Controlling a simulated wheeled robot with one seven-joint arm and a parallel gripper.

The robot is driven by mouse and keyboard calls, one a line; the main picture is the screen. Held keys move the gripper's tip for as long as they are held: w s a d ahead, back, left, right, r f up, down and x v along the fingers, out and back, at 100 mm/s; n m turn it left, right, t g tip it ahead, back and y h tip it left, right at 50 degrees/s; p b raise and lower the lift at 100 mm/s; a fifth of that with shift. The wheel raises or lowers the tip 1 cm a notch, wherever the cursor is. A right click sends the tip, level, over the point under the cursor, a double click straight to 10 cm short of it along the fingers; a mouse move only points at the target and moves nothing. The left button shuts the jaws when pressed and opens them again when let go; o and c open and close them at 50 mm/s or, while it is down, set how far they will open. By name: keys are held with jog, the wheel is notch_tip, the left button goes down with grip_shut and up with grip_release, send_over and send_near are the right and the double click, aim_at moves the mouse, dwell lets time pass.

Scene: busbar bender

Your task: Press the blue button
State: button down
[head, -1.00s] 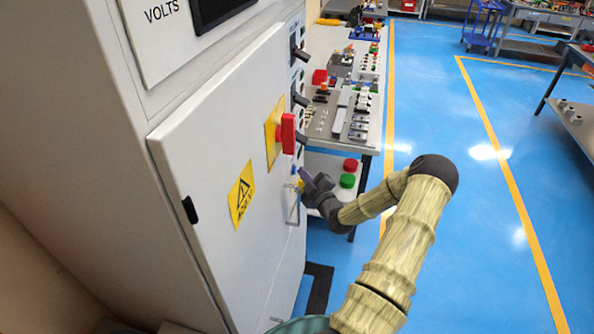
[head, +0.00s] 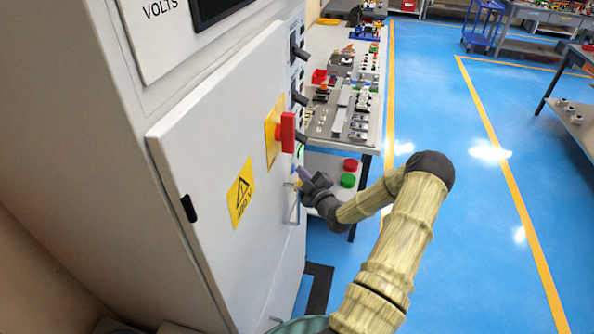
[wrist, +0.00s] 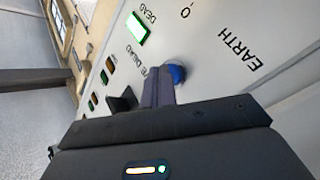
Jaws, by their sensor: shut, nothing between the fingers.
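The blue button (wrist: 177,74) is a round knob on the white panel in the wrist view, beside the printed word EARTH. My gripper (wrist: 159,84) is shut and empty, with its fingertips right by the button's left edge. I cannot tell whether they touch it. In the head view my gripper (head: 301,176) is at the right edge of the white cabinet (head: 235,150), below the red switch handle. The blue button cannot be made out clearly in the head view.
A red rotary handle (head: 287,132) on a yellow plate sticks out just above my gripper. A bench (head: 345,140) with electrical parts stands behind the cabinet. Green and red buttons (head: 348,180) sit on its lower shelf.

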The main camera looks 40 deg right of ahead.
jog(key=shift+a, duration=0.1)
dwell(0.4)
jog(key=shift+s+b, duration=0.15)
jog(key=shift+b, duration=0.15)
jog(key=shift+s+d, duration=0.1)
jog(key=shift+d, duration=0.15)
jog(key=shift+s+d+b, duration=0.5)
jog(key=shift+s+d, duration=0.45)
jog(key=shift+s, duration=0.2)
jog(key=shift+s+d+b, duration=0.45)
jog(key=shift+s+d, duration=0.5)
jog(key=shift+s, duration=0.15)
